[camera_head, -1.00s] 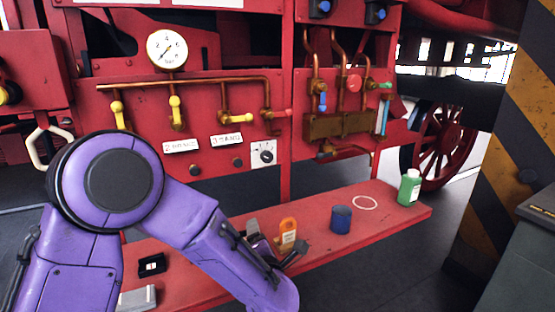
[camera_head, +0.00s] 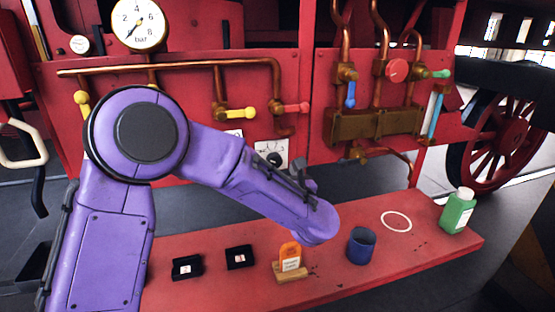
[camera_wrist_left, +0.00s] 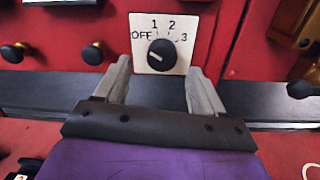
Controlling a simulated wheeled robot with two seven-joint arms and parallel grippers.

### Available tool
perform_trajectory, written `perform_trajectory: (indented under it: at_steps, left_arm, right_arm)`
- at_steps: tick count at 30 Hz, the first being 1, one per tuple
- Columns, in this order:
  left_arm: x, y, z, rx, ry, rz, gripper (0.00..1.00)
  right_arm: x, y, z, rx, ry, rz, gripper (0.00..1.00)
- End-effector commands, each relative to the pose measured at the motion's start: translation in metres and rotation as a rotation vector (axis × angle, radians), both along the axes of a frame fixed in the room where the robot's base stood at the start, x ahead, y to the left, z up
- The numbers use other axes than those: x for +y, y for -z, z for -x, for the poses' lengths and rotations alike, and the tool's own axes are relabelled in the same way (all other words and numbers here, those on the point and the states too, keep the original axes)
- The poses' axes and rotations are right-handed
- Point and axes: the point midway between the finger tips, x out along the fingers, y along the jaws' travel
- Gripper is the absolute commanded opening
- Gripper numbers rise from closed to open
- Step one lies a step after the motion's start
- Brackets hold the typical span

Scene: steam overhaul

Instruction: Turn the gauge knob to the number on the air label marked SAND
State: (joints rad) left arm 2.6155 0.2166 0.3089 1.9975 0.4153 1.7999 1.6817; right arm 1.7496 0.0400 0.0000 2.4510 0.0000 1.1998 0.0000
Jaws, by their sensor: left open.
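The gauge knob (camera_head: 275,159) is a black dial on a white plate on the red panel. It also shows in the left wrist view (camera_wrist_left: 161,55), with OFF, 1, 2 and 3 around it; its white mark points left, roughly toward OFF. My left gripper (camera_wrist_left: 160,68) is open, its two fingers either side of the knob's lower part in that view, apparently short of it. In the head view the left gripper (camera_head: 302,174) is partly hidden by its arm. A white label (camera_head: 235,133) is mostly hidden behind my arm, its text unreadable. My right gripper is not in view.
A red bench (camera_head: 390,260) below holds black boxes (camera_head: 187,267), an orange tag on a stand (camera_head: 290,262), a blue cup (camera_head: 361,246), a white ring (camera_head: 397,221) and a green bottle (camera_head: 457,211). Pipes with yellow and red valve handles (camera_head: 240,114) run above the knob.

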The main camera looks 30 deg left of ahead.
Motion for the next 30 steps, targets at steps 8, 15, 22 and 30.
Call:
perform_trajectory:
  at_steps: [8, 15, 22, 30]
  left_arm:
    - [0.031, -0.001, -0.023, 0.002, -0.001, -0.002, 0.69]
    - [0.034, 0.001, -0.024, 0.002, -0.002, -0.002, 0.69]
    - [0.034, 0.001, -0.024, 0.002, -0.002, -0.002, 0.13]
    - [0.034, 0.001, -0.024, 0.018, -0.002, -0.016, 0.13]
  right_arm:
    - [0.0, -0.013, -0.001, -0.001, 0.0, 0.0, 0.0]
    - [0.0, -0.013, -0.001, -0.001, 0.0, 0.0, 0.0]
    - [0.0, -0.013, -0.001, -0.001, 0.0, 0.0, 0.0]
    - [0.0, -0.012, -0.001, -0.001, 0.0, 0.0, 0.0]
